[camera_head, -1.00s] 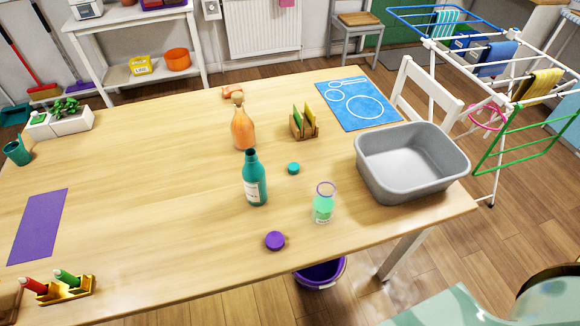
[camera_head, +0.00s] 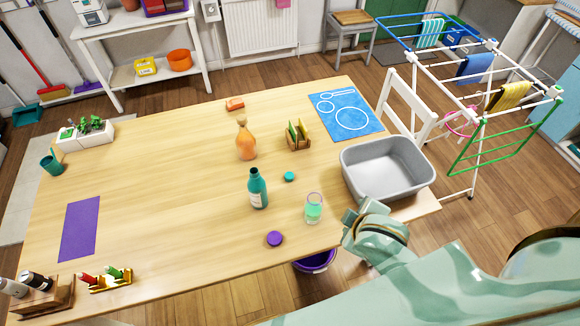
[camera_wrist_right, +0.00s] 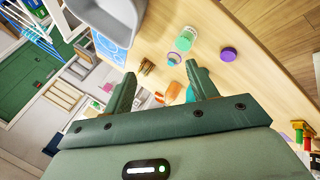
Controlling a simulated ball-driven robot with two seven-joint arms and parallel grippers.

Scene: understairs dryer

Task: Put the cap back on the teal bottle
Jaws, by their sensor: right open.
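The teal bottle (camera_head: 258,189) stands upright and uncapped near the middle of the table in the head view, with a pale label. A small teal cap (camera_head: 289,176) lies on the table to its right, slightly farther back, apart from it. A purple cap (camera_head: 274,239) lies nearer the front edge; it also shows in the right wrist view (camera_wrist_right: 229,54). My right gripper (camera_wrist_right: 160,84) is open and empty, its fingers apart above the table. My right arm comes in at the lower right of the head view. My left gripper is not in view.
A glass of green liquid (camera_head: 314,208) stands right of the bottle, near the grey basin (camera_head: 352,181). An orange bottle (camera_head: 246,142) and a small wooden rack (camera_head: 299,143) stand behind. A purple mat (camera_head: 80,228) lies left. The table (camera_head: 170,180) left of the bottle is clear.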

